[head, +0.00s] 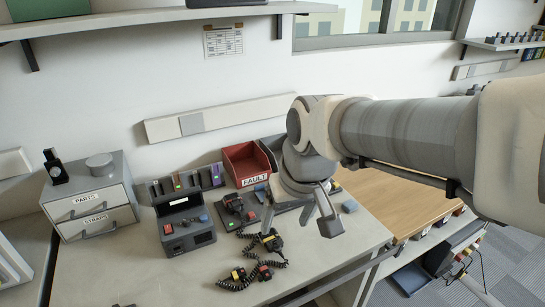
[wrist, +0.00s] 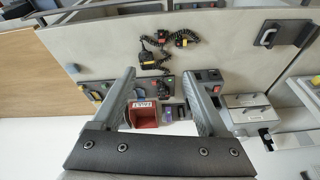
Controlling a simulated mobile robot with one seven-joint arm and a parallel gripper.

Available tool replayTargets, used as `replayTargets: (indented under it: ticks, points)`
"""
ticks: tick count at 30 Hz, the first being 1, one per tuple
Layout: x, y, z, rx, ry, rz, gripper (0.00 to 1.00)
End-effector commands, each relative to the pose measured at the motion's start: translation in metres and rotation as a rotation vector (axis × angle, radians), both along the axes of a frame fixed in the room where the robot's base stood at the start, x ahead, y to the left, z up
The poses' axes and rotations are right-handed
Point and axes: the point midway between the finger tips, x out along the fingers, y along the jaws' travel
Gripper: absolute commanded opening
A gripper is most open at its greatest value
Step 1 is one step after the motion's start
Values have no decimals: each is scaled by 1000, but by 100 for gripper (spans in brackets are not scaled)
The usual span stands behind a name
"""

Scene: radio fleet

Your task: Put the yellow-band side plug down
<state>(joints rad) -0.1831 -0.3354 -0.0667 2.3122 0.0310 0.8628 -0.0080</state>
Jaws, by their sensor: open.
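A small plug with yellow on it (head: 238,275) lies on the grey bench at the end of a black coiled cord. A red plug (head: 265,272) lies just right of it. A black piece with a yellow mark (head: 270,241) lies behind them; I cannot tell for sure which yellow-marked piece is the side plug.
A red FAULT bin (head: 246,163) stands at the back. A dark grey unit (head: 185,222) and a rack with coloured marks (head: 188,182) stand left, near the PARTS and STRAPS drawers (head: 90,204). A wooden top (head: 390,200) lies right. The front bench is partly clear.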

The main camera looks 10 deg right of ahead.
Motion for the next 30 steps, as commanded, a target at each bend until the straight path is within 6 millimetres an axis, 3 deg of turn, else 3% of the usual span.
replayTargets:
  ticks: [6, 12, 25, 30]
  points:
    - [-47, -27, 23, -13, -120, -73, 76]
    - [-72, -39, 28, -32, -181, -112, 76]
    - [-78, -41, 29, -38, -193, -120, 76]
    - [-78, -41, 48, -37, -193, -120, 76]
